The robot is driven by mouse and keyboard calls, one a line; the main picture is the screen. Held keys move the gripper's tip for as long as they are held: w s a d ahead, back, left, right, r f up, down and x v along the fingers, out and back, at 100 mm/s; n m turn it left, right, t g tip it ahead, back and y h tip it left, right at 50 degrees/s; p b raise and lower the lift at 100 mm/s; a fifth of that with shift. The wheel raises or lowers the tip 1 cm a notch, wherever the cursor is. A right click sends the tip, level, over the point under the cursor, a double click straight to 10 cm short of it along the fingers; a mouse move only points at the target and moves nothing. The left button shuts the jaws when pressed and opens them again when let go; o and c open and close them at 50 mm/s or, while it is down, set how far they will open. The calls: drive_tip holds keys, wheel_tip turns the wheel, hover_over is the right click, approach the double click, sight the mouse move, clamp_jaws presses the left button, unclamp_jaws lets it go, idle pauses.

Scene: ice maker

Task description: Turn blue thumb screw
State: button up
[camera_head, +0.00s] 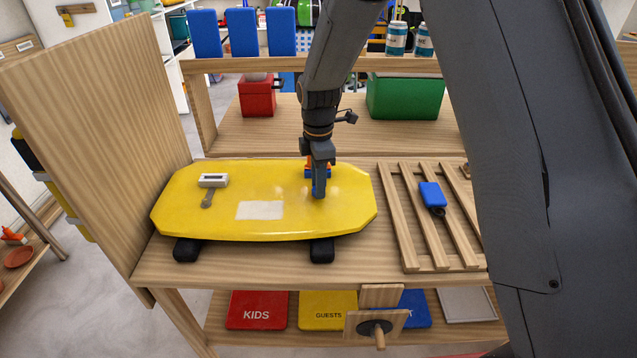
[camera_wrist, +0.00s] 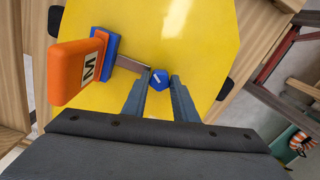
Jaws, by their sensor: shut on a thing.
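The blue thumb screw (camera_wrist: 159,79) sits on the yellow board (camera_wrist: 210,45) and shows between my fingertips in the wrist view. My gripper (camera_wrist: 161,90) is shut on it, one finger on each side. In the head view my gripper (camera_head: 319,188) points down onto the right part of the yellow board (camera_head: 262,180), and it hides the screw there. An orange block with a blue base (camera_wrist: 78,70) stands beside the screw, joined to a thin metal strip (camera_wrist: 130,64) that reaches toward the screw. In the head view this block is mostly hidden behind my gripper.
A white block with a grey strip (camera_head: 213,181) and a pale label (camera_head: 260,210) are on the board. A slatted wooden rack (camera_head: 410,215) with a blue item (camera_head: 432,195) lies to the right. A tall wooden panel (camera_head: 95,150) bounds the left side.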

drive_tip(key=shift+m, duration=0.3)
drive_tip(key=m, duration=0.6)
drive_tip(key=shift+p, duration=0.35)
drive_tip(key=m, duration=0.4)
drive_tip(key=shift+r, duration=0.1)
drive_tip(key=m, duration=0.3)
drive_tip(key=shift+s+m+p, duration=0.1)
drive_tip(key=shift+m+p, duration=0.25)
drive_tip(key=shift+m, duration=0.05)
drive_tip(key=m, duration=0.3)
drive_tip(key=shift+a, duration=0.1)
drive_tip(key=m, duration=0.4)
drive_tip(key=shift+p, duration=0.3)
drive_tip(key=m, duration=0.7)
drive_tip(key=shift+p, duration=0.3)
